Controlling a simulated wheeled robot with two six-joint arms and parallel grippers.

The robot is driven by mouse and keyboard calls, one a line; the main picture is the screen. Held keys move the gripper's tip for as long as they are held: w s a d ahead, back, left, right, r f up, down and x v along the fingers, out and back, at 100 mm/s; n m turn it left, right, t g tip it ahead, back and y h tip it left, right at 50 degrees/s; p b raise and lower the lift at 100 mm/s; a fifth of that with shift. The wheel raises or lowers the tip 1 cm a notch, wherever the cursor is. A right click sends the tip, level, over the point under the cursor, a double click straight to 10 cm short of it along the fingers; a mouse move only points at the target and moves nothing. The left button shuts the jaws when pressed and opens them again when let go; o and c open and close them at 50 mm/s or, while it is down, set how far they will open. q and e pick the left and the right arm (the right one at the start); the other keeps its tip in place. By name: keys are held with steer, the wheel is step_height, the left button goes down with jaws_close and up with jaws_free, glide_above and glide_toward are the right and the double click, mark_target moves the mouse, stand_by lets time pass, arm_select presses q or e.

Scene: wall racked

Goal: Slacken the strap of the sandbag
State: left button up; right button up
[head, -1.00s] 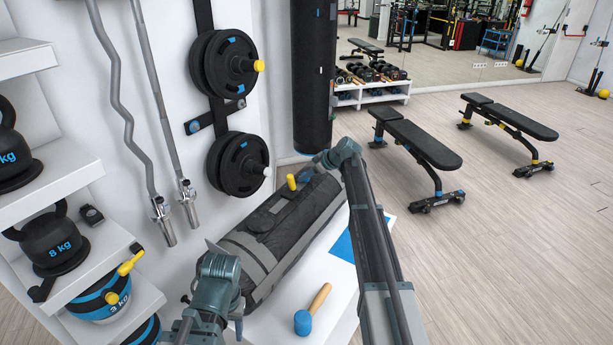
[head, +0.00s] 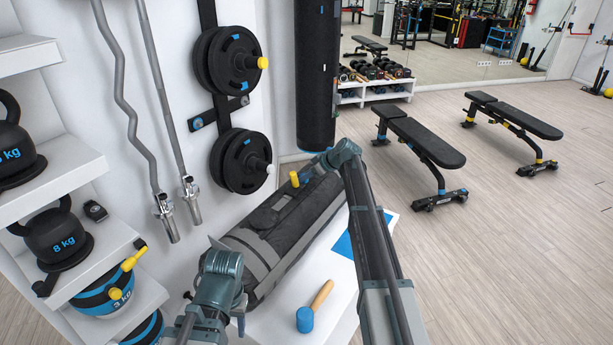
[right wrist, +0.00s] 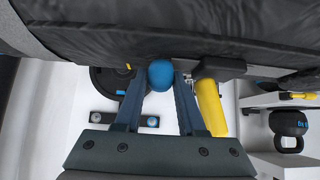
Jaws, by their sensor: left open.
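The sandbag (head: 290,222) is a dark grey and black cylinder with grey bands, lying on a white bench top. Its dark fabric also fills the top of the right wrist view (right wrist: 190,30). My right gripper (right wrist: 161,82) is at the bag's far end, its two fingers on either side of a round blue knob (right wrist: 161,74) that fills the gap. A yellow handle (right wrist: 211,106) is beside the right finger; a yellow piece (head: 294,179) shows there in the head view. My left gripper (head: 217,245) is open at the bag's near end, largely hidden by its wrist. The strap is not clearly distinguishable.
A blue-headed mallet (head: 307,317) and a blue sheet (head: 345,246) lie on the white top (head: 285,318). Shelves with kettlebells (head: 56,238) are at left. Weight plates (head: 240,160) and bars hang on the wall. A punching bag (head: 316,75) hangs behind.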

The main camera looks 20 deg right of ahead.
steer(key=o, duration=0.4)
steer(key=p+v, duration=0.9)
steer(key=v, duration=0.4)
steer(key=shift+s+d+r+p, duration=0.2)
steer(key=shift+d+p, duration=0.05)
steer(key=shift+p, duration=0.15)
